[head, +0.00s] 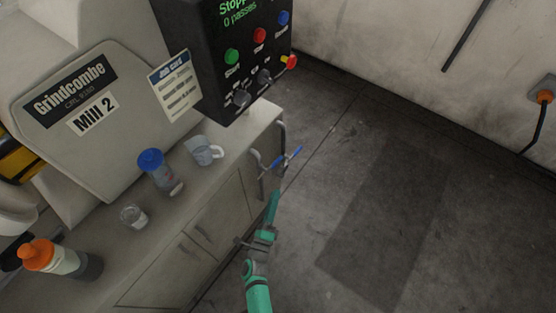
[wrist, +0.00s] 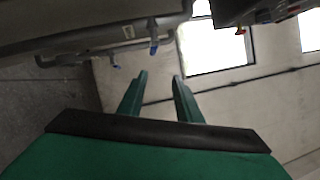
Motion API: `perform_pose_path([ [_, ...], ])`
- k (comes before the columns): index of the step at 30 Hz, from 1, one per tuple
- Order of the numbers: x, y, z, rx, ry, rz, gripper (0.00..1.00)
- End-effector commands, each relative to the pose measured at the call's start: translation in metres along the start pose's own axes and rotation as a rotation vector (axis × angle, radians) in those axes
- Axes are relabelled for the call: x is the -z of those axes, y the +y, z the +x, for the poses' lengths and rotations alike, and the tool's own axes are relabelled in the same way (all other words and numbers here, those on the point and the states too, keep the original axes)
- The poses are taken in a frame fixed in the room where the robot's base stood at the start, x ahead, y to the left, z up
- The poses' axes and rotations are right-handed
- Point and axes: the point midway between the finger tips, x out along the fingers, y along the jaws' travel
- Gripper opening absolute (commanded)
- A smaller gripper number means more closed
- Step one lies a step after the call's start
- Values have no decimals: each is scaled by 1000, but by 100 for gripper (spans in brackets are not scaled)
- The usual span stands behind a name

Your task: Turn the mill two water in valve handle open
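Blue valve handles (head: 287,157) sit on grey pipework at the right end of the Mill 2 cabinet in the head view. In the wrist view, one blue-tipped valve handle (wrist: 153,47) hangs just beyond the fingertips, and another blue tip (wrist: 116,66) is further left. No labels can be read on them, so I cannot tell which is water in. My green gripper (head: 273,196) is just below the handles in the head view, apart from them. In the wrist view, my gripper (wrist: 160,76) has its two fingers spread with nothing between them.
The Mill 2 body (head: 92,113) and its dark control panel (head: 240,62) stand above the cabinet (head: 213,228). A blue-lidded bottle (head: 157,172), a jug (head: 203,151), a small glass (head: 132,216) and an orange-topped bottle (head: 62,260) stand on the worktop. The floor to the right is clear.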

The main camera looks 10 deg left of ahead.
Motion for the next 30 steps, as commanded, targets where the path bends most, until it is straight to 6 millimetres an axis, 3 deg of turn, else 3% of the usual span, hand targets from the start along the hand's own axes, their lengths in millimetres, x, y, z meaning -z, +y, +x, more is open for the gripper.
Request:
perform_pose_path([
  [3, -15, 14, 26, 19, 13, 132, 32],
  [9, -25, 23, 46, 36, 29, 244, 32],
  [14, -25, 23, 58, 39, 32, 257, 32],
  [30, -22, 20, 142, 38, 31, 255, 32],
])
